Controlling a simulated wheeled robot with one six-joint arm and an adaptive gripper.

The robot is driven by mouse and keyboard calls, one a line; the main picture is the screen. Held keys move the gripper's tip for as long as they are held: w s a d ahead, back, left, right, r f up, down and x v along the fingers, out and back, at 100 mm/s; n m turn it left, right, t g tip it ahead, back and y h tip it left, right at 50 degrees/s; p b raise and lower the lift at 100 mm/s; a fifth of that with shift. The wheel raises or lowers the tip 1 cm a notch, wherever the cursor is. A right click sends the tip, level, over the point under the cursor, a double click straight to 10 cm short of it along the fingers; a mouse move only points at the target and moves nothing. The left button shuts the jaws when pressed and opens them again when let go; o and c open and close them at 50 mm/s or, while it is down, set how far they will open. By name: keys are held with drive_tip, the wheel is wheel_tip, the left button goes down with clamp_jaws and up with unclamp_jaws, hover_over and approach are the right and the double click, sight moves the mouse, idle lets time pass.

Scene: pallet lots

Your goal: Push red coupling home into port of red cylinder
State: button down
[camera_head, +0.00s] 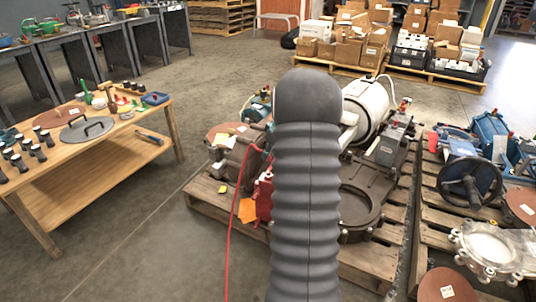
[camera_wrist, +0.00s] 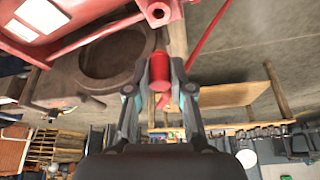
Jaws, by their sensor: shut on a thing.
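In the wrist view my gripper (camera_wrist: 160,82) is shut on a small red coupling (camera_wrist: 159,68), held between the two fingers. A red hose (camera_wrist: 207,38) runs from near the fingers to the top edge. The red cylinder (camera_wrist: 85,18) fills the upper left of the wrist view. Its boss with a dark port (camera_wrist: 157,13) lies above the coupling in the picture, with a visible gap between them. In the head view the red cylinder (camera_head: 264,198) is mostly hidden behind my arm, and the red hose (camera_head: 230,225) hangs left of it. My gripper is hidden there.
A wooden pallet (camera_head: 208,207) under the cylinder carries dark castings and a white motor (camera_head: 366,108). A second pallet (camera_head: 425,240) with blue valves stands to the right. A wooden workbench (camera_head: 110,155) with tools stands at left. Open floor lies between bench and pallet.

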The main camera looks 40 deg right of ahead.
sight(267, 173)
drive_tip(key=shift+f, duration=0.15)
drive_tip(key=shift+f+b, duration=1.45)
drive_tip(key=shift+f, duration=1.3)
drive_tip(key=shift+s+b, duration=0.1)
drive_tip(key=shift+b, duration=0.7)
drive_tip(key=shift+f+b, duration=0.4)
drive_tip(key=shift+f, duration=0.2)
idle(0.6)
drive_tip(key=c, duration=0.9)
unclamp_jaws()
drive_tip(key=shift+c, duration=0.2)
drive_tip(key=shift+r, duration=0.1)
drive_tip(key=v, duration=1.2)
